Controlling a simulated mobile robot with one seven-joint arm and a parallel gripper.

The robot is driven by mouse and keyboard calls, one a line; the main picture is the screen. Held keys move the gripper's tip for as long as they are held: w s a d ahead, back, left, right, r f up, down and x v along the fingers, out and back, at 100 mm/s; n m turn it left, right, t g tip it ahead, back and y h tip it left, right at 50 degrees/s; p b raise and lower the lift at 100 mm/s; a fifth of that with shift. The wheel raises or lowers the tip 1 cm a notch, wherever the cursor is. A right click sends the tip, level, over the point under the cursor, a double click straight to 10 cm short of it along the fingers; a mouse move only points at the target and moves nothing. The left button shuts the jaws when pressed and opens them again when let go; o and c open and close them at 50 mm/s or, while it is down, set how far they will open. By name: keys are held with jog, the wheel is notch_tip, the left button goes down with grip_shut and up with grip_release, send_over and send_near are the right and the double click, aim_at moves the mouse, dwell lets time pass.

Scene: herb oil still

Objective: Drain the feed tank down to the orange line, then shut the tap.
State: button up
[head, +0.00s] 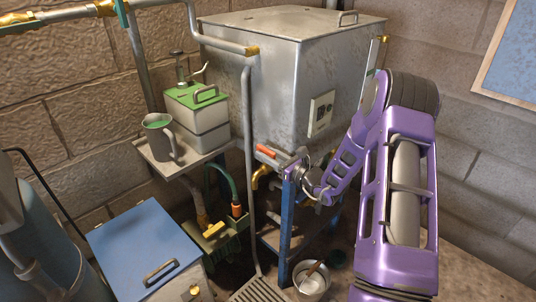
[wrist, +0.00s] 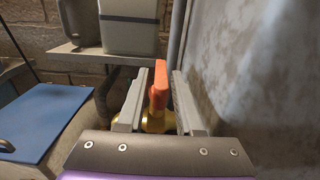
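The feed tank (head: 270,85) is a large grey metal box with a lid, at the centre of the head view. Its tap has an orange handle (head: 266,151) and a brass spout (head: 261,174) low on the tank's front. A narrow upright gauge (head: 374,58) shows on the tank's right side, partly behind my arm; I cannot make out an orange line or a level. My gripper (head: 287,161) is at the tap. In the wrist view the orange handle (wrist: 159,88) stands upright between the two fingers of my gripper (wrist: 159,75), which are apart with narrow gaps beside it.
A shelf (head: 160,165) left of the tap holds a grey mug (head: 159,137) and a green-topped box (head: 197,108). A blue post (head: 287,225) stands just below my gripper. A metal pot (head: 311,284) is on the floor. A blue-lidded box (head: 145,250) is at lower left.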

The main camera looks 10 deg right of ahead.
grip_shut()
jog(key=shift+d+y, duration=0.1)
jog(key=shift+y, duration=0.2)
jog(key=shift+w+n+g+y+b, duration=0.1)
jog(key=shift+n+g+y+b, duration=0.3)
jog(key=shift+n+g+y, duration=1.2)
jog(key=shift+g, duration=0.1)
jog(key=shift+o, duration=1.5)
grip_release()
jog(key=shift+r, duration=0.1)
